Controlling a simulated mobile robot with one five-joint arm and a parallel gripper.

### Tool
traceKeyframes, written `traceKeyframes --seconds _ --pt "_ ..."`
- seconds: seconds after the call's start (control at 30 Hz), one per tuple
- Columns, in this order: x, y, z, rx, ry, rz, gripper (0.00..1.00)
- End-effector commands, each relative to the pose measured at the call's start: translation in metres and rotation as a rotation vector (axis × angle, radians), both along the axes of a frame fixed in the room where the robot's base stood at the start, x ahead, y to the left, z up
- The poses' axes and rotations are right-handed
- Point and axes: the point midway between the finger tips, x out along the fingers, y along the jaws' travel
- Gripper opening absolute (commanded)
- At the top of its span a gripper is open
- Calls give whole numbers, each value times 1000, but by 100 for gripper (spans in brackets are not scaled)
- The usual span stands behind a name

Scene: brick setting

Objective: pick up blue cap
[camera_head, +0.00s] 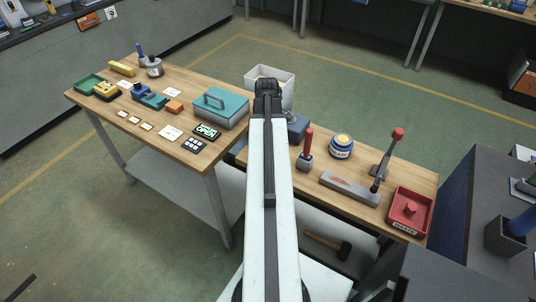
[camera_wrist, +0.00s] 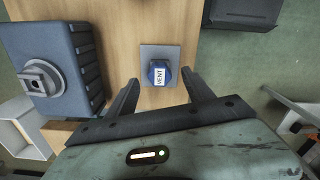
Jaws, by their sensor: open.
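The blue cap (camera_wrist: 158,65) carries a white label reading VENT. In the wrist view it sits on a square grey plate (camera_wrist: 146,51) on the wooden bench top. My gripper (camera_wrist: 160,78) is open and empty, with its two dark fingers apart, one to each side below the cap in the picture. The fingertips reach toward the cap's near edge, and contact cannot be told. In the head view my gripper (camera_head: 267,88) shows at the far end of my arm. I cannot make out the cap there; my arm covers part of the bench.
A blue-grey box (camera_wrist: 81,62) stands left of the cap in the wrist view, and a dark ribbed bin (camera_wrist: 242,12) lies at upper right.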

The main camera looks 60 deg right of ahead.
Motion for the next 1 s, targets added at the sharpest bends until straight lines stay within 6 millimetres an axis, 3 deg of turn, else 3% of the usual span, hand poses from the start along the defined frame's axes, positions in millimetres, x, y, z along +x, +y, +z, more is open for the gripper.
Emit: traceKeyframes --seconds 0.03,0.1,0.37,0.47,0.6,0.87,1.0 --pt "1 -2 -19 0 0 0 61" --pt "1 -1 -29 0 0 0 61" --pt "0 -1 -29 0 0 -1 61" --pt "0 -1 -28 0 0 -1 38" --pt "0 -1 -28 0 0 -2 0" --pt "0 -1 -27 0 0 -2 0" --pt "0 -1 -16 0 0 -2 0"
